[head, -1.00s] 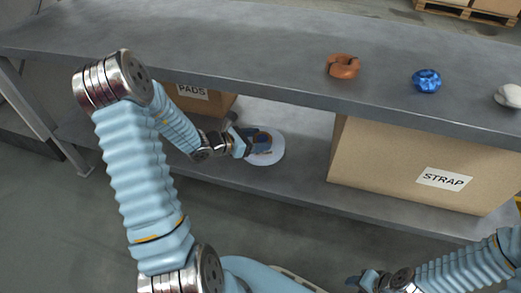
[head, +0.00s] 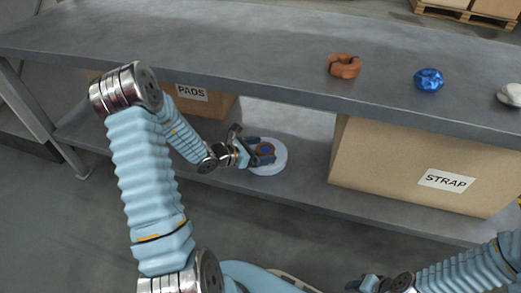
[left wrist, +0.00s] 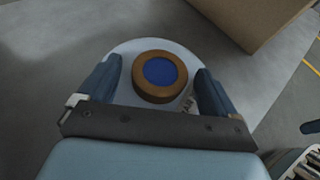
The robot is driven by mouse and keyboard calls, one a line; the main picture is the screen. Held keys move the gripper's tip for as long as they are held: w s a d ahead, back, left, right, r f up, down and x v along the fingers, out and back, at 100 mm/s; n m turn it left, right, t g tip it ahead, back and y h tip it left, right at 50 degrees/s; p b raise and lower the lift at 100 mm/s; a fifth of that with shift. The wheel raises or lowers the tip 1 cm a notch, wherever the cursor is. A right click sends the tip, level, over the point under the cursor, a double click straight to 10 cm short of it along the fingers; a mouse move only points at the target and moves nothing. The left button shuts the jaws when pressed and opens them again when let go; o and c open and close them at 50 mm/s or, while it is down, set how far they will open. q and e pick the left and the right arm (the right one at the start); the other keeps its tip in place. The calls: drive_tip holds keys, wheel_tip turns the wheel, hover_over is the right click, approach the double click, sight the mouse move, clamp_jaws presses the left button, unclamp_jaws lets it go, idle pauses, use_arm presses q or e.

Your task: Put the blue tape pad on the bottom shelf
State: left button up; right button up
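The blue tape pad appears to be the round piece with a blue centre and brown rim (left wrist: 160,76). It lies on a white round disc (left wrist: 125,52) on the bottom shelf (head: 225,177), seen in the left wrist view. The pad also shows small in the head view (head: 266,148), partly behind the fingers. My left gripper (head: 262,152) is open over the disc; in the left wrist view its fingers (left wrist: 155,85) stand on either side of the pad, with gaps on both sides. My right gripper (head: 366,284) is at the bottom edge, its opening unclear.
A STRAP carton (head: 400,165) stands right of the disc, and a PADS carton (head: 212,104) left of it, both under the tabletop (head: 230,45). An orange-brown open ring (head: 345,66), a blue lumpy piece (head: 429,80) and a white piece (head: 510,95) lie on top.

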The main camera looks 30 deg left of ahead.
use_arm(q)
drive_tip(key=shift+r, duration=0.2)
drive_tip(key=shift+s+a+r, duration=0.15)
drive_tip(key=shift+s+a, duration=0.1)
drive_tip(key=shift+s, duration=0.05)
drive_tip(key=p+v, duration=0.2)
drive_tip(key=v, duration=0.9)
drive_tip(key=shift+s, duration=0.1)
